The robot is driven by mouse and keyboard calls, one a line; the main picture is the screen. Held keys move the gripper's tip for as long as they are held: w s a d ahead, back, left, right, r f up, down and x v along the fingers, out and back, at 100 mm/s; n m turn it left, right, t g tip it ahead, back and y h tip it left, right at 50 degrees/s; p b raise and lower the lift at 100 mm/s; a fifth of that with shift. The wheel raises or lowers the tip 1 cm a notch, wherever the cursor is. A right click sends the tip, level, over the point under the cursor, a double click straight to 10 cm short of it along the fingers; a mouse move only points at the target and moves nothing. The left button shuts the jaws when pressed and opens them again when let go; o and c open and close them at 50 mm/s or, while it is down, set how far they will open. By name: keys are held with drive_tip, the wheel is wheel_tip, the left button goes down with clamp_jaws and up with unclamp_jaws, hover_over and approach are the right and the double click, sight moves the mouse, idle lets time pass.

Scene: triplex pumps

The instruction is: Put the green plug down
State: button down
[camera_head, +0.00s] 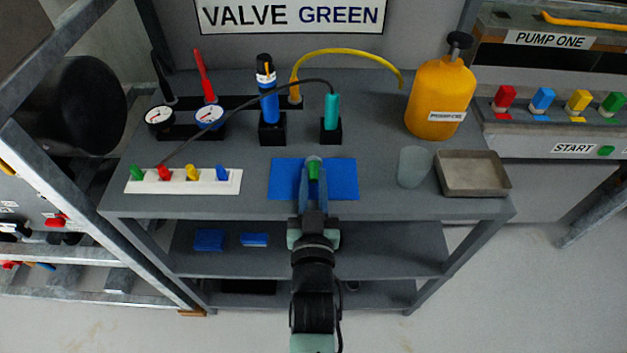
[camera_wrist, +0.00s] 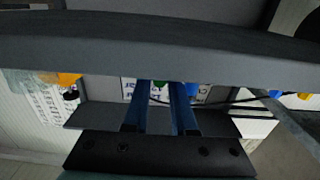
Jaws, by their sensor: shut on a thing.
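My gripper (camera_head: 314,180) reaches in from the front of the grey bench and is shut on a green plug (camera_head: 314,169). The plug is over the blue mat (camera_head: 344,181) near the bench's front edge. I cannot tell whether it touches the mat. In the wrist view, a bit of green (camera_wrist: 158,84) shows between my blue fingers (camera_wrist: 162,100); a dark grey band hides much of the scene there. Another green plug (camera_head: 137,173) stands at the left end of a white strip (camera_head: 205,187), beside red, yellow and blue ones.
A clear cup (camera_head: 412,166) and a metal tray (camera_head: 473,174) stand to the right of the mat, with an orange bottle (camera_head: 440,98) behind. Black holders with a blue tool (camera_head: 269,103) and a teal tool (camera_head: 331,111) stand behind the mat. Two gauges (camera_head: 209,117) are at left.

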drive_tip(key=shift+f+b, duration=0.35)
drive_tip(key=shift+f, duration=0.15)
drive_tip(key=c, duration=0.7)
unclamp_jaws()
drive_tip(key=shift+r, duration=0.1)
drive_tip(key=shift+r+p, duration=0.25)
drive_tip(key=shift+p, duration=0.05)
drive_tip(key=s+p, duration=0.1)
drive_tip(key=s, duration=1.1)
drive_tip(key=shift+r, duration=0.2)
drive_tip(key=shift+r, duration=0.1)
